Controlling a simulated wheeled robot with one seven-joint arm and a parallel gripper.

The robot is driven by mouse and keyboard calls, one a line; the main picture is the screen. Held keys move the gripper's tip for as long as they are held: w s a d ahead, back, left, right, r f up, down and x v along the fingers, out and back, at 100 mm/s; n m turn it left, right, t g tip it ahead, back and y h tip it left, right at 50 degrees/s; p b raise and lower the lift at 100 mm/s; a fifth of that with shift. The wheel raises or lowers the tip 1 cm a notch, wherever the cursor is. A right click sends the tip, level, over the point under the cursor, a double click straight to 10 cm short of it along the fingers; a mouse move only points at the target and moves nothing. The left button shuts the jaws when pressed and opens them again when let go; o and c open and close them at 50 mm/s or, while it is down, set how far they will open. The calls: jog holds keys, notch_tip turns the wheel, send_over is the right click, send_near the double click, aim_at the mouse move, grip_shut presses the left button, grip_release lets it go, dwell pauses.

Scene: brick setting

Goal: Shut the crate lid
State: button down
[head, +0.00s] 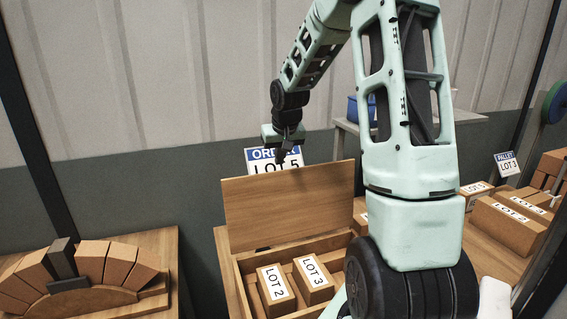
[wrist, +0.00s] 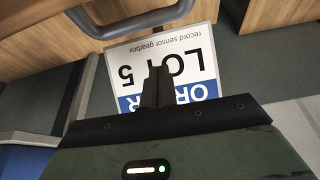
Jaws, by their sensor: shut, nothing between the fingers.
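The wooden crate (head: 244,279) stands at the lower middle of the head view. Its lid (head: 285,205) is open and stands nearly upright at the crate's back. Inside are bricks labelled LOT 2 (head: 275,288) and LOT 3 (head: 314,278). My gripper (head: 284,160) points down near the lid's top edge, in front of the order card (head: 258,166); I cannot tell if it touches the lid. In the wrist view my shut, empty fingers (wrist: 152,84) overlap the upside-down card, and a dark grey bar handle (wrist: 130,30) shows beside wood.
A brick arch (head: 80,272) sits on a wooden table at the left. More labelled bricks (head: 505,225) lie on a bench at the right, by a pallet card (head: 507,164). A blue bin (head: 353,108) stands on a shelf behind my arm. My arm hides the crate's right side.

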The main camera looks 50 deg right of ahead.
jog(key=shift+s+a+f+p, duration=0.4)
jog(key=shift+s+a+p, duration=0.1)
jog(key=shift+s, duration=0.25)
jog(key=shift+s+a+f+p, duration=0.35)
jog(key=shift+s+a, duration=0.1)
jog(key=shift+s, duration=0.25)
